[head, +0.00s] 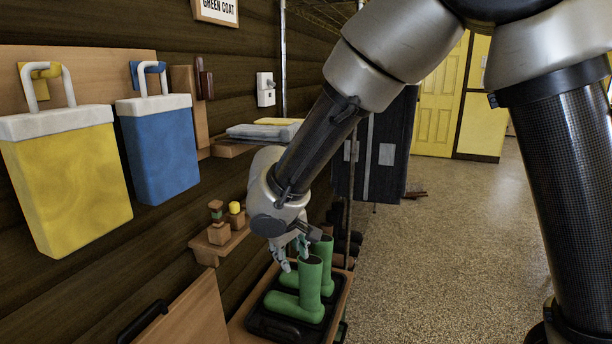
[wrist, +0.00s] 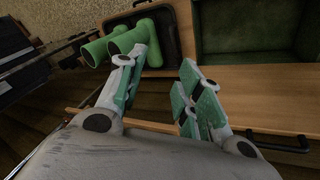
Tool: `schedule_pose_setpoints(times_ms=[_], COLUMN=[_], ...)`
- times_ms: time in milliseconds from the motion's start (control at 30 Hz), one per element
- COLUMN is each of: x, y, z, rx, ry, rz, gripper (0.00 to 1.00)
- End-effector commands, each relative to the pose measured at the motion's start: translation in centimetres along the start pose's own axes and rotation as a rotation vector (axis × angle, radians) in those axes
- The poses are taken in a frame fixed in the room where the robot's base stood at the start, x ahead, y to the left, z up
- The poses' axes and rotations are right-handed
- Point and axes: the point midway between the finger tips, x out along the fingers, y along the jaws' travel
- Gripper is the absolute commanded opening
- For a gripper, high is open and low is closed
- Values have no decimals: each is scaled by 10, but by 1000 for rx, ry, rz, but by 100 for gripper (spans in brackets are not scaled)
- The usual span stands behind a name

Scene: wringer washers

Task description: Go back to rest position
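My gripper (head: 293,254) is at the end of my arm, low over the wooden bench, just behind and above a pair of green boots. In the wrist view my gripper (wrist: 165,85) has its two fingers spread apart with nothing between them. The near green boot (head: 311,285) and the far green boot (head: 325,262) stand in a black tray (head: 272,326). The boots (wrist: 120,43) also show beyond the left finger in the wrist view. Whether that finger touches a boot, I cannot tell.
A yellow bag (head: 70,185) and a blue bag (head: 160,150) hang on the wall at left. A small shelf (head: 222,246) holds little wooden pieces beside my wrist. A shelf with folded cloths (head: 262,130) is above. Open speckled floor (head: 440,250) lies to the right.

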Motion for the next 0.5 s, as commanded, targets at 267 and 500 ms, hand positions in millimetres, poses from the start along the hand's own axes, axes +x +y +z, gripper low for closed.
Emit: schedule_pose_setpoints(times_ms=[267,500], x=[-74,-133], y=[158,197], z=[160,287], rx=[16,328], ry=[-214,-172], rz=[-76,-203], gripper=[35,35])
